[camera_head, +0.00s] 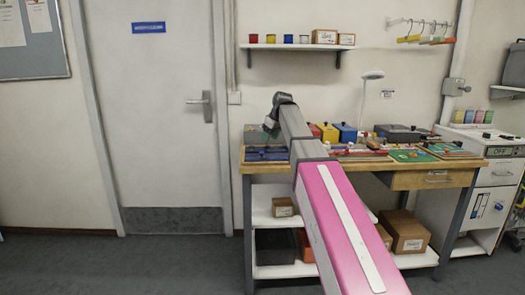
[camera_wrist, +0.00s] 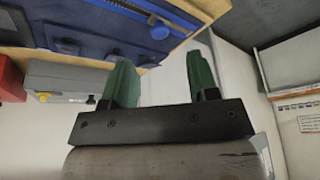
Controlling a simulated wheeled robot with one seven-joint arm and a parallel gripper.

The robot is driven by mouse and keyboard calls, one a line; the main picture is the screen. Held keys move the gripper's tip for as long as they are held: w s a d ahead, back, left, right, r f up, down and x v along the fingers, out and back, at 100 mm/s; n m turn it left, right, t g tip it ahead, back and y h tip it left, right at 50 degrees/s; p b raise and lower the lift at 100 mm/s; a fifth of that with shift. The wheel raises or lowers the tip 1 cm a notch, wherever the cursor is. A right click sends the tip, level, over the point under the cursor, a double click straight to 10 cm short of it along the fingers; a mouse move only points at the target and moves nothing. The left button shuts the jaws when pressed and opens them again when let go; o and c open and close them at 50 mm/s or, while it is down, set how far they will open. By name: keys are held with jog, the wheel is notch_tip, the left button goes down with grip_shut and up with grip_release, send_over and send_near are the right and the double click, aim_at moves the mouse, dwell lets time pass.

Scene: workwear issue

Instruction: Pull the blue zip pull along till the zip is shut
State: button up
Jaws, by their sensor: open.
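A blue board (camera_wrist: 95,20) lies at the top of the wrist view, with dark strips along it. A darker knob (camera_wrist: 67,46) is further left on the board. I cannot tell how far the zip is shut. My gripper (camera_wrist: 160,82) is open, its two green fingers apart with nothing between them, and apart from the knob. In the head view, the blue board (camera_head: 265,155) lies at the bench's left end, and my gripper (camera_head: 271,128) is above it, partly hidden by my arm.
In the wrist view, a grey box (camera_wrist: 65,80) and a red thing (camera_wrist: 10,80) are at left. A door (camera_head: 160,100) stands left of the bench.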

aim_at(263, 153)
jog(key=x, duration=0.3)
jog(key=w+x, duration=0.1)
jog(key=x, duration=0.5)
jog(key=shift+w+a+r, duration=0.2)
jog(key=shift+w+a, duration=0.05)
jog(key=shift+a, duration=0.2)
grip_shut()
jog(key=shift+d, duration=0.1)
